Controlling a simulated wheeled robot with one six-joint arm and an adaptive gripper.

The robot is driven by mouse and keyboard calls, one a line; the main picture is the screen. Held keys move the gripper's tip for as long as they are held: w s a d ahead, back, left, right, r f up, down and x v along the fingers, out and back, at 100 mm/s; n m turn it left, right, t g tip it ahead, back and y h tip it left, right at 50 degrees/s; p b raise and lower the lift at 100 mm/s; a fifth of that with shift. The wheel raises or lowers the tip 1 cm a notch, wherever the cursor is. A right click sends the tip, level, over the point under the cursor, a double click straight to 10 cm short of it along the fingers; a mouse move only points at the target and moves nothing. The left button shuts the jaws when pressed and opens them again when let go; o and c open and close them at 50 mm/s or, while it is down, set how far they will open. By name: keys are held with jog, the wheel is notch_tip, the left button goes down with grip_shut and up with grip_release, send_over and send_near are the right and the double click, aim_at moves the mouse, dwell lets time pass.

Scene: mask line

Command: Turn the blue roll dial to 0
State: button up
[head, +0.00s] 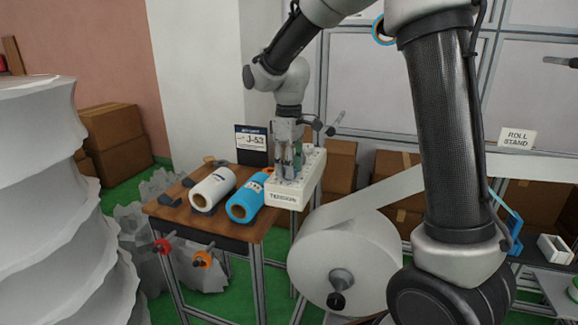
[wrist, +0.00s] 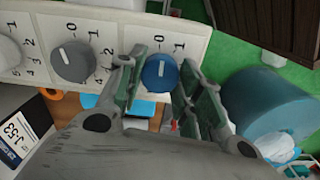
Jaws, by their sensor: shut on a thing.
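The blue dial (wrist: 159,74) sits on a white panel (wrist: 130,22) in the wrist view, with a white pointer line running roughly up and down in the picture. Printed 0 and 1 marks lie above and to the right of it; I cannot tell exactly which mark the line meets. My gripper (wrist: 158,84) is shut on the blue dial, one green-padded finger on each side. In the head view my gripper (head: 289,174) is down at the white TENSION box (head: 285,196), and hides the dial.
A grey dial (wrist: 73,62) with its own scale sits left of the blue one. On the wooden table (head: 175,222) lie a white roll (head: 213,187) and a blue roll (head: 246,200), with a J-53 sign (head: 251,142) behind. A large white roll (head: 345,250) stands right.

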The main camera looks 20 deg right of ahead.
jog(key=shift+n, duration=0.7)
jog(key=o, duration=1.1)
jog(key=shift+c, duration=0.2)
notch_tip(320, 180, up, 12)
